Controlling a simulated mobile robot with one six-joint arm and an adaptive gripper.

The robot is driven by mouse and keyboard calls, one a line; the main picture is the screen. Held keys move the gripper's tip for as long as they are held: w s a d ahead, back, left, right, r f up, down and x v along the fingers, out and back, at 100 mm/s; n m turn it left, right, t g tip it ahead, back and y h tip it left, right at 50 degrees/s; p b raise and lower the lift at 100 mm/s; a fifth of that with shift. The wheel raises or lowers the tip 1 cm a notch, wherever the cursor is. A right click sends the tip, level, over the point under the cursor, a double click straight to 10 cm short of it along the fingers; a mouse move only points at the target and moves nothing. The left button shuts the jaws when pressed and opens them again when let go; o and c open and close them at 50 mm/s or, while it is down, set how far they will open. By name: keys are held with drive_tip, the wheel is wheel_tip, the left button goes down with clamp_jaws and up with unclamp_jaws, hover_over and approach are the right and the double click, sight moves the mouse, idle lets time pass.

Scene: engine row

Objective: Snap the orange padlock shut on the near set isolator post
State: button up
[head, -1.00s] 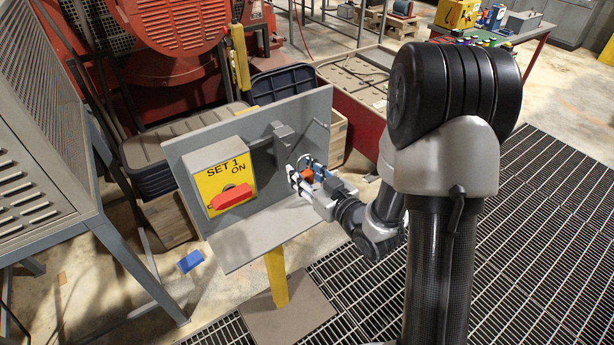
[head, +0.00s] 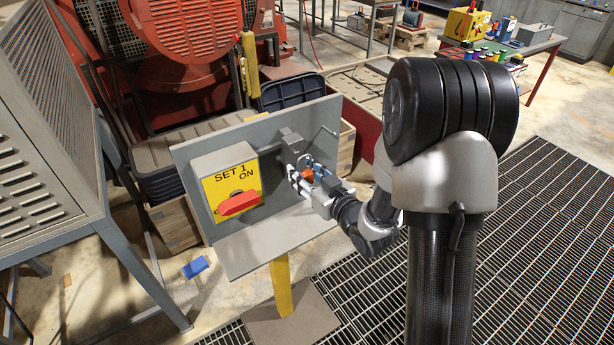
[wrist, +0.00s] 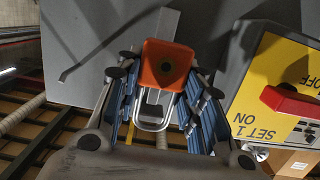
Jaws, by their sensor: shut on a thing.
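The orange padlock (wrist: 168,66) is between my gripper's blue-padded fingers in the wrist view, its pale shackle (wrist: 154,110) pointing toward the palm. In the head view the padlock (head: 308,175) is a small orange patch, partly covered by the fingers. My gripper (head: 303,175) is shut on it, in front of the grey panel at the right of the isolator. The isolator post (head: 262,210) carries a grey panel, a shelf and a yellow SET 1 box (head: 232,187) with a red handle (head: 239,203). Whether the shackle touches any bracket cannot be told.
A grey bracket (head: 285,140) and a thin bent rod (head: 325,132) stand out from the panel near my gripper. A louvred grey cabinet (head: 40,150) is at the left. A table with several items (head: 495,45) is at the back right. Grating covers the right floor.

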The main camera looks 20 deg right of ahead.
sight(297, 158)
drive_tip(key=shift+r+b+x, duration=0.2)
drive_tip(key=shift+b+x, duration=0.1)
drive_tip(key=shift+x, duration=1.05)
drive_tip(key=shift+r+b+x, duration=0.2)
drive_tip(key=shift+b+x, duration=0.1)
drive_tip(key=shift+x, duration=1)
drive_tip(key=shift+w+a+f, duration=0.1)
drive_tip(key=shift+w, duration=0.1)
drive_tip(key=shift+b, duration=0.4)
drive_tip(key=shift+r+p, duration=0.7)
drive_tip(key=shift+r, duration=0.6)
drive_tip(key=shift+f+b, duration=0.55)
drive_tip(key=shift+b, duration=0.2)
drive_tip(key=o, duration=1.2)
